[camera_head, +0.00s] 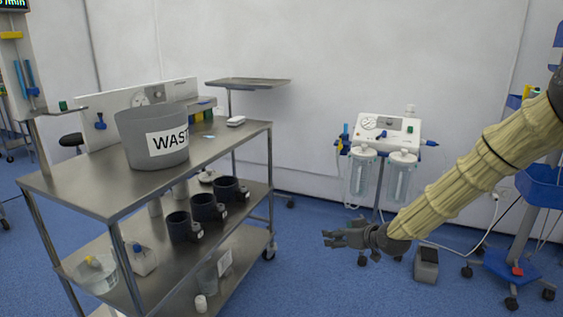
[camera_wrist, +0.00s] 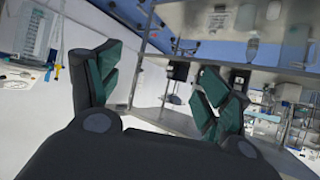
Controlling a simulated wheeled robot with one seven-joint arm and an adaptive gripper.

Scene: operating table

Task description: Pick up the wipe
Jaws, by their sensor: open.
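A small pale blue flat piece (camera_head: 208,136), which may be the wipe, lies on the cart's steel top (camera_head: 90,180), right of the grey bin marked WASTE (camera_head: 165,140). A small white item (camera_head: 236,121) lies behind it, near the top's far right corner; I cannot tell what it is. My gripper (camera_head: 328,238) is open and empty, in the air right of the cart and lower than its top. In the wrist view its dark green fingers (camera_wrist: 155,90) stand apart with nothing between them. I cannot make out the wipe in the wrist view.
The cart's lower shelves hold several dark mugs (camera_head: 205,212) and containers. A raised steel tray (camera_head: 248,83) stands behind the cart. A suction unit with two canisters (camera_head: 385,160) stands behind my arm. Blue floor is open between the cart and my gripper.

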